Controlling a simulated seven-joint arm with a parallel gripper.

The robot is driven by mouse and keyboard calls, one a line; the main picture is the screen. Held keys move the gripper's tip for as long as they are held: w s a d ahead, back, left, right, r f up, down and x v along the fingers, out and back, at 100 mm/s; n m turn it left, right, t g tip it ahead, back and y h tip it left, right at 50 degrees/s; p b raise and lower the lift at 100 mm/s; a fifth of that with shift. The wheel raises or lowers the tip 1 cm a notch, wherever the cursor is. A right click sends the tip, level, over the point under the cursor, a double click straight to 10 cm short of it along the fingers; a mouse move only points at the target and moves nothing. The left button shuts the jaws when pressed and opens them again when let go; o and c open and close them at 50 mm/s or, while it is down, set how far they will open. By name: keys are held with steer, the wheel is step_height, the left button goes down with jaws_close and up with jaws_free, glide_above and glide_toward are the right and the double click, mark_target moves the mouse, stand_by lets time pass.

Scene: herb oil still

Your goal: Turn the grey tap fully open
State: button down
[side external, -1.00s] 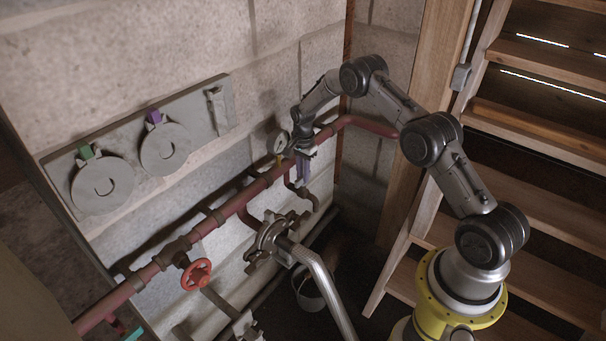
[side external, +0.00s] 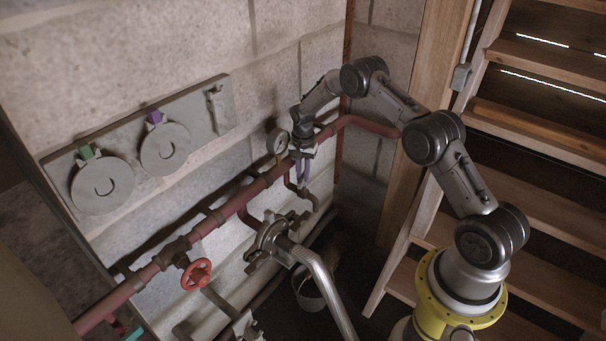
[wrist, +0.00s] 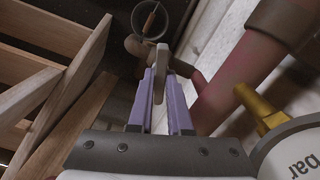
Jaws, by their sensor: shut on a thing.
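The grey tap (wrist: 137,46) sits on a branch under the red pipe, at the top middle of the wrist view. Its flat grey lever (wrist: 160,78) runs between the purple fingers of my gripper (wrist: 163,85), which are shut on it. In the side view my gripper (side external: 302,168) reaches down in front of the red pipe near its far end. The tap's spout (side external: 312,201) shows just below the fingers there. The lever itself is too small to make out in that view.
A pressure gauge (wrist: 295,155) with a brass stem (wrist: 258,103) is close beside my gripper; the red pipe (wrist: 240,75) runs alongside. A red handwheel (side external: 196,274) and a bucket (side external: 309,293) are lower down. Wooden stairs (side external: 535,130) stand at the right.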

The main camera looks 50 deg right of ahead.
steer(key=n, duration=0.3)
steer(key=shift+n, duration=0.4)
steer(key=n, duration=0.3)
steer(key=shift+n, duration=0.3)
steer(key=n, duration=0.3)
steer(key=shift+n, duration=2.2)
steer(key=c, duration=0.8)
jaws_free()
steer(key=shift+c, duration=0.2)
